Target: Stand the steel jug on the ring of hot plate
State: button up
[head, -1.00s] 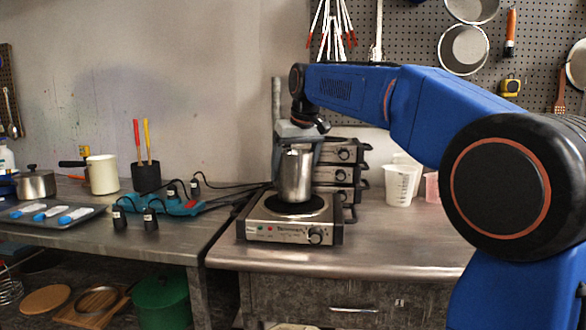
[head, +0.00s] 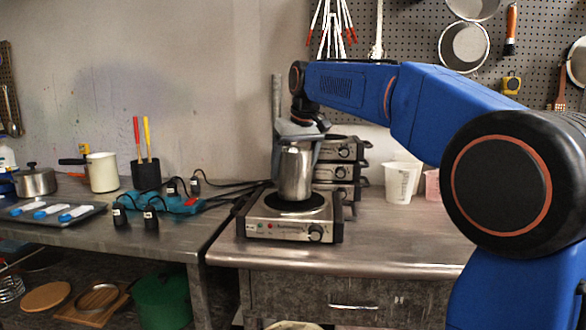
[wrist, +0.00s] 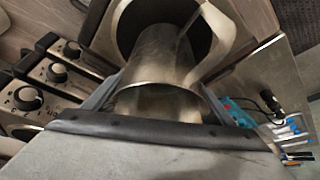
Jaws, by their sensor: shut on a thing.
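The steel jug (head: 295,173) is upright over the black ring (head: 313,204) of the front hot plate (head: 290,230). Its base overlaps the ring in the head view; I cannot tell whether it touches. My gripper (head: 299,143) comes down from above and is shut on the jug near its top. In the wrist view the jug (wrist: 160,62) sits between the fingers, its handle (wrist: 212,35) pointing away from the gripper. The dark ring (wrist: 137,22) shows behind and around the jug, and the jug hides part of it.
More hot plates are stacked (head: 338,172) close behind the front one. White measuring cups (head: 399,182) stand to the right. The right worktop's front (head: 400,246) is clear.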

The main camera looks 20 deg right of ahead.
jog(key=shift+f, duration=0.35)
dwell(0.7)
jog(key=o, duration=1.8)
jog(key=v, duration=1.7)
jog(key=shift+s+r, duration=0.1)
jog(key=shift+r, duration=0.1)
jog(key=s+d+f, duration=0.2)
jog(key=s+f, duration=0.9)
jog(key=f, duration=0.4)
jog(key=s+d+f+m, duration=0.1)
jog(key=s+d+f, duration=0.1)
jog(key=s+f, duration=0.9)
jog(key=s+d+f+m, duration=0.1)
jog(key=s+d+f, duration=0.1)
jog(key=s+f, duration=0.9)
notch_tip(320, 180, down, 8)
jog(key=shift+r+h, duration=0.2)
jog(key=shift+h, duration=0.2)
